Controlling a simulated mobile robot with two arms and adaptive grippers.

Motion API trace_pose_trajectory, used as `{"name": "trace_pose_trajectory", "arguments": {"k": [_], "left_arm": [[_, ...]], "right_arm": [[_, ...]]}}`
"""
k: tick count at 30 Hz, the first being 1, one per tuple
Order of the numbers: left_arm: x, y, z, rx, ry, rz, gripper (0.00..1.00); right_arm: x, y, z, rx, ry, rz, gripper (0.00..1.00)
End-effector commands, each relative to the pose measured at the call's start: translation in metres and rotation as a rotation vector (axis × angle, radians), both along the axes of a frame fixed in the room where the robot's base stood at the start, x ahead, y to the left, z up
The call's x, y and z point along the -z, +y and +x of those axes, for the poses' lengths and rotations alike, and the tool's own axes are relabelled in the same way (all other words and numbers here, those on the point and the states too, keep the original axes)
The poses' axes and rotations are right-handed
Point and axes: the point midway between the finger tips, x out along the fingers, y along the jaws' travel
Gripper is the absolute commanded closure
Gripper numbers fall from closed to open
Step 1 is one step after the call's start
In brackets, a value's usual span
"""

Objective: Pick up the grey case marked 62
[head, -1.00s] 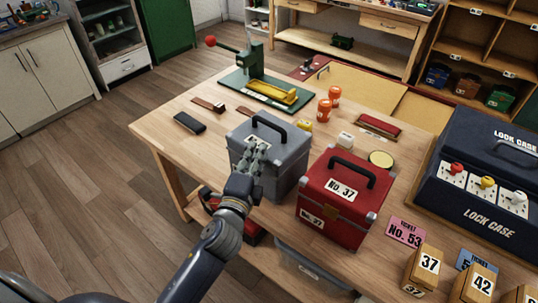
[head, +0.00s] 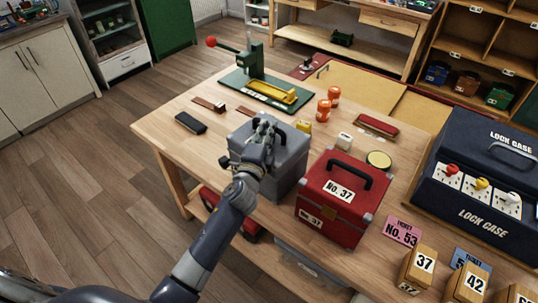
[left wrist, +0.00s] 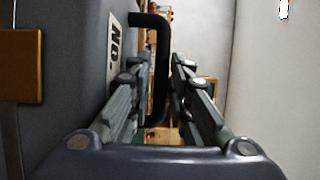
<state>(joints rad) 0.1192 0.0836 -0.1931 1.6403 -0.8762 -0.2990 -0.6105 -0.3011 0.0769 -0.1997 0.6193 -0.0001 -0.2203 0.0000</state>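The grey case (head: 283,168) stands upright on the wooden table, left of a red case marked No. 37 (head: 339,200). My left gripper (head: 268,128) is at the top of the grey case and partly covers its black handle (head: 281,127). In the left wrist view the handle (left wrist: 160,75) runs between the two fingers of my left gripper (left wrist: 157,98), which are apart with gaps beside it. The case's side (left wrist: 65,60) fills the left there. Its label (left wrist: 115,45) shows only "No."; the number is hidden. My right gripper is not in view.
The red case stands close to the right of the grey one. A green press (head: 250,75), orange bottles (head: 324,110), a yellow lid (head: 379,160) and a dark lock case (head: 470,180) are on the table.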

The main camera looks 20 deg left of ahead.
Motion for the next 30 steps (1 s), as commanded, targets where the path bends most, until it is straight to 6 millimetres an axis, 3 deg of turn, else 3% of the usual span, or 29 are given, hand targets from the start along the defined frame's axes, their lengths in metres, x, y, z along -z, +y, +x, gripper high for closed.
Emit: {"name": "trace_pose_trajectory", "arguments": {"k": [7, 8, 10, 25, 30], "left_arm": [[0.000, 0.000, 0.002, 0.000, 0.000, 0.000, 0.82], [0.000, 0.000, 0.002, 0.000, 0.000, 0.000, 0.84], [0.000, 0.000, 0.002, 0.000, 0.000, -0.001, 1.00], [-0.007, 0.000, 0.003, 0.002, -0.010, -0.001, 1.00], [-0.028, 0.000, 0.003, 0.002, -0.015, 0.001, 1.00]], "right_arm": [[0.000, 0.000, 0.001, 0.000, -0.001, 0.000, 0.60], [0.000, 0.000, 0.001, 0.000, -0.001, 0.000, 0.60], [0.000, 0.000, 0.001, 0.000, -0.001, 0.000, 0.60], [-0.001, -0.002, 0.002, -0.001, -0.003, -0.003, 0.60], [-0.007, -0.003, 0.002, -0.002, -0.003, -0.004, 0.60]]}}
